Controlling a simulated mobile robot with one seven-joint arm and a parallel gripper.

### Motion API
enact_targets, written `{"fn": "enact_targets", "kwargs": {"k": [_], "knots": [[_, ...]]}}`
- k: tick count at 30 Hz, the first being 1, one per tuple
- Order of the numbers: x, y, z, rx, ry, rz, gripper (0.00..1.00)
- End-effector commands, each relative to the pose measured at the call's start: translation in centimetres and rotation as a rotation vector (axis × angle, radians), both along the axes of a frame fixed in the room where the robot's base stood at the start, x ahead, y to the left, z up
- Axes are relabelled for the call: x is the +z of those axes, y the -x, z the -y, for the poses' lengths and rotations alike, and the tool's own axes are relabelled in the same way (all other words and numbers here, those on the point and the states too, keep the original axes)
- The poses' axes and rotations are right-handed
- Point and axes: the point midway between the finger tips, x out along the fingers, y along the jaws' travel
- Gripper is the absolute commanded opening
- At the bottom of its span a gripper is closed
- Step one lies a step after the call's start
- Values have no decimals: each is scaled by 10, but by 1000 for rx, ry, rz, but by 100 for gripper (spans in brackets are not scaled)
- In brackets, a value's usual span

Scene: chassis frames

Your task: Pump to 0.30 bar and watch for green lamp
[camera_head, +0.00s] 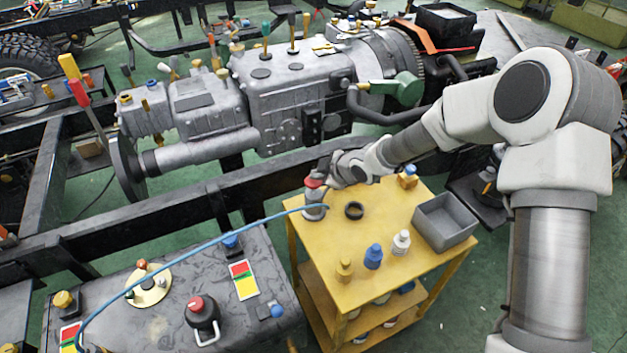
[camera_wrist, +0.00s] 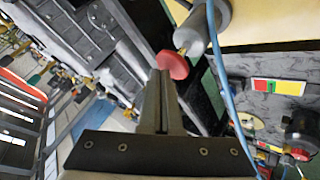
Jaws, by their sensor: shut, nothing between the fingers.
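A grey hand pump (camera_head: 314,203) with a red knob (camera_head: 314,182) stands upright at the left corner of the yellow cart. A blue hose (camera_head: 215,226) runs from it to the dark tank. My gripper (camera_head: 326,168) is shut and empty, close to the red knob. In the wrist view, its fingertips (camera_wrist: 164,76) are beside or over the knob (camera_wrist: 173,64); contact cannot be told. The pump body (camera_wrist: 207,28) lies beyond. On the tank, a round cream plate (camera_head: 150,288) carries a small green piece (camera_head: 130,294); no lit lamp or pressure reading is discernible.
The yellow cart (camera_head: 390,200) bears a black ring (camera_head: 354,210), several small bottles and a grey bin (camera_head: 444,222). The dark tank (camera_head: 180,325) has a red-topped canister (camera_head: 201,311). A frame rail (camera_head: 190,205) and a large gearbox (camera_head: 290,95) stand behind.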

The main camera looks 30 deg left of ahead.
Motion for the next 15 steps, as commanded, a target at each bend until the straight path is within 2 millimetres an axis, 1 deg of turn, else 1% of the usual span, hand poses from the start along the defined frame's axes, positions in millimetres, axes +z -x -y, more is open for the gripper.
{"fn": "enact_targets", "kwargs": {"k": [15], "knots": [[-8,0,0,0,1,-1,0]]}}
